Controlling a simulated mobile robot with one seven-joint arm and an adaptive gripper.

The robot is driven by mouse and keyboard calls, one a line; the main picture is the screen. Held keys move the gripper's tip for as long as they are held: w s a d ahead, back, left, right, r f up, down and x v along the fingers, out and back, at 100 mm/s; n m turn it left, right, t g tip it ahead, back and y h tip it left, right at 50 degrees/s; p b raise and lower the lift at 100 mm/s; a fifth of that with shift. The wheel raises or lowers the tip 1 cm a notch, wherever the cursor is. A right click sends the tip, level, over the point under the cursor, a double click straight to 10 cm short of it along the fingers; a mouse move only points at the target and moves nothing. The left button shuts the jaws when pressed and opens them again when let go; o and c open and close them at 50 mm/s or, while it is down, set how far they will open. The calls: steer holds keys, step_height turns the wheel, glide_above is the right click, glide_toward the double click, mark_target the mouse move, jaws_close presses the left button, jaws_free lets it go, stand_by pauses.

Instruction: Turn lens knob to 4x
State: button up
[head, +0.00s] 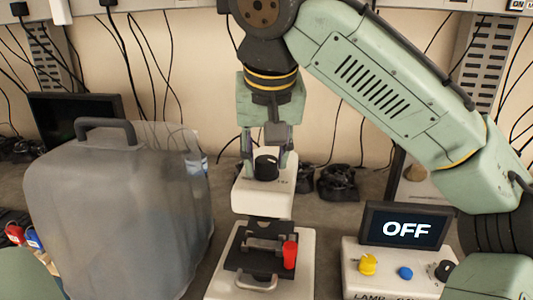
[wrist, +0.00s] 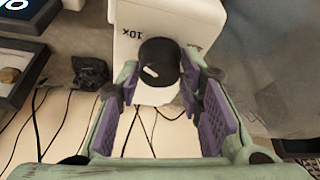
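The lens knob (head: 266,168) is black and round, on top of the white microscope (head: 262,200). In the wrist view the knob (wrist: 158,60) has a white pointer mark towards its lower left. A "10x" label is printed to the left of the knob; another label to its right is too small to read. My gripper (head: 267,158) points down at the knob. In the wrist view my gripper (wrist: 163,82) is open, with a purple-padded finger on either side of the knob and gaps visible. I cannot tell whether either fingertip touches it.
A red piece (head: 290,254) stands on the microscope's dark stage. A large translucent cover with a handle (head: 115,210) stands to the left. A lamp box (head: 385,285) at right has a yellow knob, a blue button and a screen (head: 405,229) reading OFF. Cables hang behind.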

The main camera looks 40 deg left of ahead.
steer(key=c, duration=0.6)
steer(key=shift+c, duration=0.2)
steer(key=shift+n, duration=0.3)
steer(key=n+g, duration=0.1)
steer(key=n, duration=0.1)
steer(key=n+g+y, duration=0.1)
steer(key=n, duration=0.2)
steer(key=shift+w, duration=0.15)
steer(key=n+g, duration=0.2)
steer(key=n, duration=0.3)
steer(key=shift+w+n, duration=0.15)
steer(key=shift+n, duration=0.25)
steer(key=n+g, duration=0.1)
steer(key=n, duration=0.2)
steer(key=n+g+h, duration=0.1)
steer(key=n, duration=0.2)
steer(key=shift+w, duration=0.15)
steer(key=n+h, duration=0.1)
steer(key=n, duration=0.2)
steer(key=n+g+h, duration=0.1)
steer(key=n, duration=0.2)
steer(key=shift+a+n, duration=0.15)
steer(key=shift+n, duration=0.15)
steer(key=shift+g, duration=0.3)
